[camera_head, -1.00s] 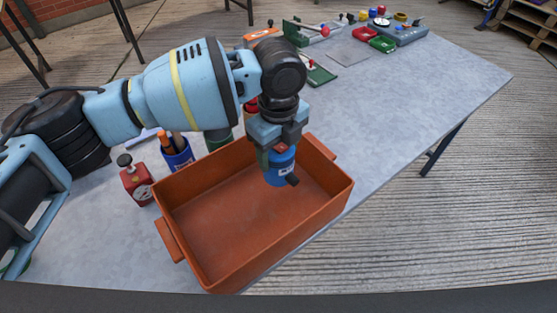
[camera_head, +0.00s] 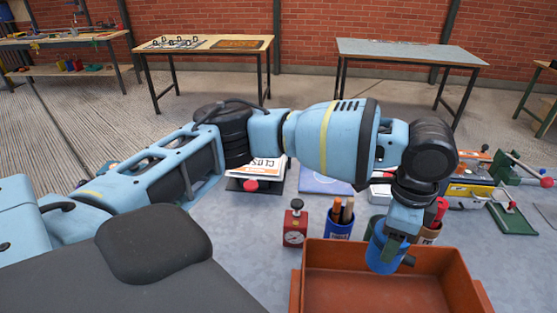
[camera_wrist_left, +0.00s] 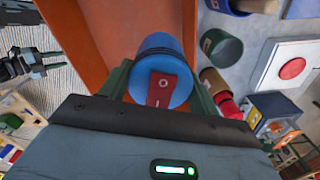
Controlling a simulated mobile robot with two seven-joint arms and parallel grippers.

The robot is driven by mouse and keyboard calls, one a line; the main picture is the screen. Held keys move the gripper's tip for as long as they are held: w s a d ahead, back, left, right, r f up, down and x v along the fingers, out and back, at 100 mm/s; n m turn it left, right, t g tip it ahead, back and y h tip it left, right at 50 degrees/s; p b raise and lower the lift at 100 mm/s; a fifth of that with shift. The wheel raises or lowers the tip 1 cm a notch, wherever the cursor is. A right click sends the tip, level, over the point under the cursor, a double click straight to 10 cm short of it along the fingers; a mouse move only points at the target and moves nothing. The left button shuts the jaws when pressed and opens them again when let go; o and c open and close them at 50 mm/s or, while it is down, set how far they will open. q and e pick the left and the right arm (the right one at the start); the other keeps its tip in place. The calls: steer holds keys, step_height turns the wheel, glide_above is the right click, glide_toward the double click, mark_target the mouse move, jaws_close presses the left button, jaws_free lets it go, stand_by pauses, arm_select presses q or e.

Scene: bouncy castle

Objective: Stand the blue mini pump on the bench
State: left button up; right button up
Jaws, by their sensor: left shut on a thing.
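My left gripper (camera_head: 392,246) is shut on the blue mini pump (camera_head: 380,257), a short blue cylinder with a dark stub low on its right. It holds the pump above the far part of the orange crate (camera_head: 440,262), slightly tilted. In the left wrist view the pump (camera_wrist_left: 163,48) sits between the two green fingers (camera_wrist_left: 160,88), with a red rocker switch on its near end. The bench (camera_head: 255,212) is grey and surrounds the crate's far side. A dark, pronged shape at the left of the wrist view may be my right gripper; its jaw state is unclear.
Other cups stand behind my gripper. Several tools and boxes crowd the back right. Bare bench lies left of the gauge box.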

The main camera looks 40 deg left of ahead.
arm_select(q)
steer(key=s+a+f+n+b, duration=0.1)
steer(key=s+a+n, duration=0.5)
steer(key=a+n, duration=0.4)
steer(key=shift+a+f+n, duration=0.35)
steer(key=shift+n, duration=2.05)
steer(key=shift+d, duration=0.15)
